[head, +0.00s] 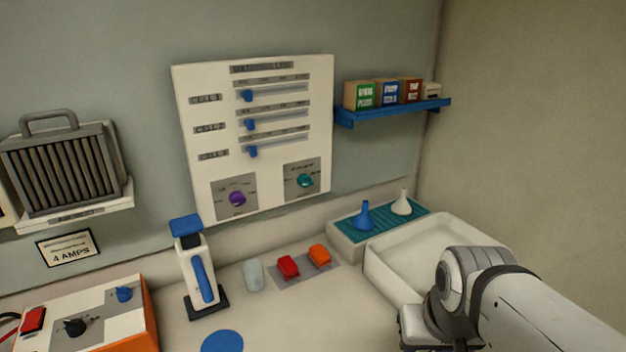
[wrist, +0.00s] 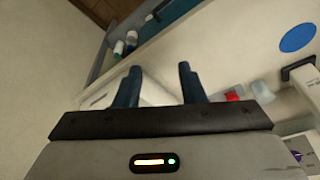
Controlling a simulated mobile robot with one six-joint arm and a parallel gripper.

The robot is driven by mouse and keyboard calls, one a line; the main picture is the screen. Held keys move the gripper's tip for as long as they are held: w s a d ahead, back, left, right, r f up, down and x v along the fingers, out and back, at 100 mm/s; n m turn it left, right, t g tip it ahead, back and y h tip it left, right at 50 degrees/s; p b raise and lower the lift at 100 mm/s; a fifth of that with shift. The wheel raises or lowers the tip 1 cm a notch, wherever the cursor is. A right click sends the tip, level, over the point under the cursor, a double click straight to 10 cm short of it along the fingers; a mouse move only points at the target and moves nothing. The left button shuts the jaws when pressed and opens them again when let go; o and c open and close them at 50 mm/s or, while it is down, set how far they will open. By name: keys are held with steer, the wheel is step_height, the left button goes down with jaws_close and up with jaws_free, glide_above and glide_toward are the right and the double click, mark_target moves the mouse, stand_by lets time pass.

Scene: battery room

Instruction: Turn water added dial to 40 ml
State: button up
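A white panel (head: 270,130) on the back wall carries a purple dial (head: 237,199) at its lower left and a teal dial (head: 304,181) at its lower right. Their labels and scales are too small to read, so I cannot tell which is water added or its setting. My gripper's two dark fingers (wrist: 160,85) are apart in the wrist view, with nothing seen between them. In the head view my arm is at the lower right, in front of the white tray and well away from both dials; the fingertips are not clear there.
Three blue sliders (head: 250,124) sit above the dials. A blue-topped white device (head: 192,262), a pale cup (head: 252,274), red (head: 288,266) and orange (head: 319,254) pieces stand on the counter. A white tray (head: 385,272) and funnels (head: 364,217) are at right. A blue shelf (head: 392,112) juts out.

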steer(key=shift+o, duration=0.4)
steer(key=shift+o, duration=0.8)
steer(key=shift+w+d, duration=0.1)
steer(key=shift+w, duration=0.25)
steer(key=shift+o, duration=1)
steer(key=w+r+n+t, duration=0.1)
steer(key=w+t, duration=0.2)
steer(key=w, duration=0.8)
steer(key=shift+w, duration=0.15)
steer(key=n+t+y+p, duration=0.1)
steer(key=n+t+y, duration=0.8)
steer(key=t, duration=0.1)
glide_toward(308, 185)
steer(key=x, duration=0.3)
steer(key=p+x, duration=0.2)
steer(key=x, duration=0.4)
steer(key=shift+w, duration=0.25)
steer(key=shift+c, duration=0.2)
